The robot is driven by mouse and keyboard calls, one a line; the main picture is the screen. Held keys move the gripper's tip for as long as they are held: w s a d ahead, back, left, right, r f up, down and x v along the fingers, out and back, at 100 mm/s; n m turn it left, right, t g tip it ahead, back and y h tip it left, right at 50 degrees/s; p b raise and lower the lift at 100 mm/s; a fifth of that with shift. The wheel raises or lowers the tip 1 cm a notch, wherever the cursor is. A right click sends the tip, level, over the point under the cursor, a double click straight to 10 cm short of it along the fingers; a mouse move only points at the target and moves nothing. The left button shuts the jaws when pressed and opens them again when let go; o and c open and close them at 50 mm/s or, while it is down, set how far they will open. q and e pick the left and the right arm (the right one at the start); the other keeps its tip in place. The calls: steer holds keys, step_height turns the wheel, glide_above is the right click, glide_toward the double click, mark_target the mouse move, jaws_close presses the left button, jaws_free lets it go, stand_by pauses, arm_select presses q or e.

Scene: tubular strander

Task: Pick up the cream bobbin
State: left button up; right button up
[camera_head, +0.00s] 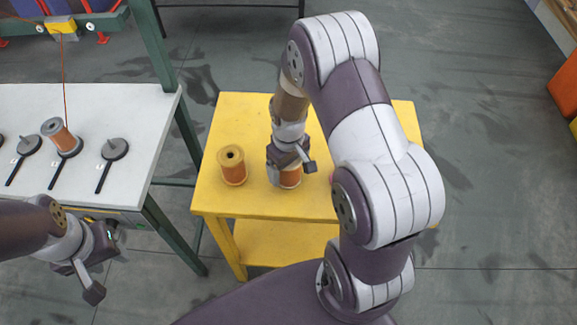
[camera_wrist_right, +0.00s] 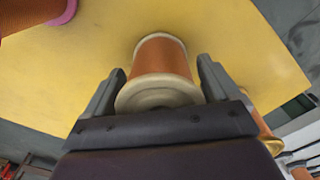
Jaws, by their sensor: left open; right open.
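The cream bobbin (camera_wrist_right: 160,78), wound with orange-copper wire, stands on the yellow table (camera_wrist_right: 240,50). In the right wrist view it sits between the two open fingers of my right gripper (camera_wrist_right: 158,90), with a finger on each side and no clear contact. In the head view the bobbin (camera_head: 290,178) is partly hidden under my right gripper (camera_head: 290,165). My left gripper (camera_head: 90,275) is open and empty, low at the left beside the white table (camera_head: 140,125).
A yellow bobbin (camera_head: 232,166) stands left of the cream one on the yellow table. A pink-flanged bobbin (camera_wrist_right: 68,12) stands on the other side, mostly hidden by my arm in the head view. A grey bobbin (camera_head: 60,135) sits on a spindle holder on the white table.

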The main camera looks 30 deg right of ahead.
steer(key=shift+s, duration=0.1)
steer(key=c, duration=0.3)
steer(key=shift+r, duration=0.1)
steer(key=c, duration=1.4)
steer(key=shift+o, duration=0.2)
